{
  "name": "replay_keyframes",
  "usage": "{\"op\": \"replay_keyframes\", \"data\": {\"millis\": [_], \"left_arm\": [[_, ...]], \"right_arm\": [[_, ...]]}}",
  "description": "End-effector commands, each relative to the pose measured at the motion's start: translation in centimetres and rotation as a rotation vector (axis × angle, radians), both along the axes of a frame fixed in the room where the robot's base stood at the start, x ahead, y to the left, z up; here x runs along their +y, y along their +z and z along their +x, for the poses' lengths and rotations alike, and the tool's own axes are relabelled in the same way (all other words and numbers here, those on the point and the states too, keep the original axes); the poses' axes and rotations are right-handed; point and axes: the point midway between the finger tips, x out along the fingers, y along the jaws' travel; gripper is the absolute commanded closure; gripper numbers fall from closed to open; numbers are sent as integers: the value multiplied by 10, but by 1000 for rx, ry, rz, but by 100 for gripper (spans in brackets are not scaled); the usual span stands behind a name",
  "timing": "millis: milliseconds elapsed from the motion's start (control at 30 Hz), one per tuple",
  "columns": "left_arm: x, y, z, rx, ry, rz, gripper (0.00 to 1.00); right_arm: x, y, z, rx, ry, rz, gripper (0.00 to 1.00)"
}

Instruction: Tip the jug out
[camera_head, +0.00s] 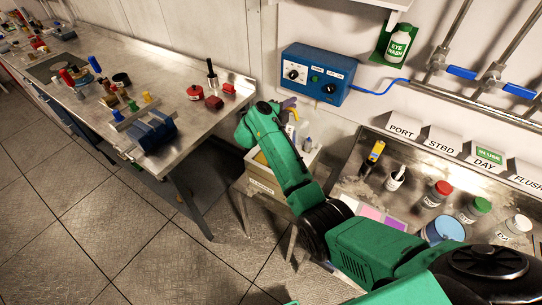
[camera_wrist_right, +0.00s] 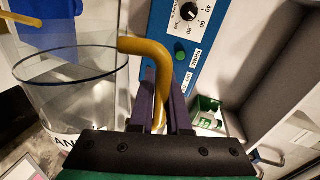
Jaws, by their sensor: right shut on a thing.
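The jug (camera_wrist_right: 80,95) is clear, with a dark rim, a yellow handle (camera_wrist_right: 160,80) and a white label partly reading "AN". It fills the left of the right wrist view. My right gripper (camera_wrist_right: 163,95) is shut on the handle, its purple fingers either side of it. The jug looks empty near its rim; its lower part is hidden. In the head view my green right arm hides most of the jug, and only the right gripper's purple fingers (camera_head: 289,103) show beyond it. My left gripper is not in view.
A blue control box (camera_head: 315,75) is on the wall just behind the gripper. A pale labelled bin (camera_head: 262,186) stands below my arm. A metal workbench (camera_head: 170,75) with tools is at left. The right counter (camera_head: 345,180) holds several bottles and a blue-topped container (camera_head: 444,229).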

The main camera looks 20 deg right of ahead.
Motion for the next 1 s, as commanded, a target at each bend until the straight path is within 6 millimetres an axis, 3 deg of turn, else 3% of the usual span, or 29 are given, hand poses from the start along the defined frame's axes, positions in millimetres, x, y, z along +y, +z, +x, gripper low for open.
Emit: {"op": "replay_keyframes", "data": {"millis": [33, 67, 333, 567, 767, 1000], "left_arm": [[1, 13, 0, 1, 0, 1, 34], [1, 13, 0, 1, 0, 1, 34], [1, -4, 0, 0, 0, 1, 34], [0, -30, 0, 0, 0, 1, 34], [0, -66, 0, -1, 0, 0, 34], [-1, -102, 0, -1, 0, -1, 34]], "right_arm": [[-12, 5, -14, -78, -2, 56, 100], [-15, 6, -18, -113, 0, 88, 100], [-18, -7, -24, -190, 1, 155, 100], [-38, -25, -49, -343, 0, 278, 100], [-48, -33, -65, -502, 2, 411, 100], [-63, -66, -83, -797, -6, 662, 100]]}}
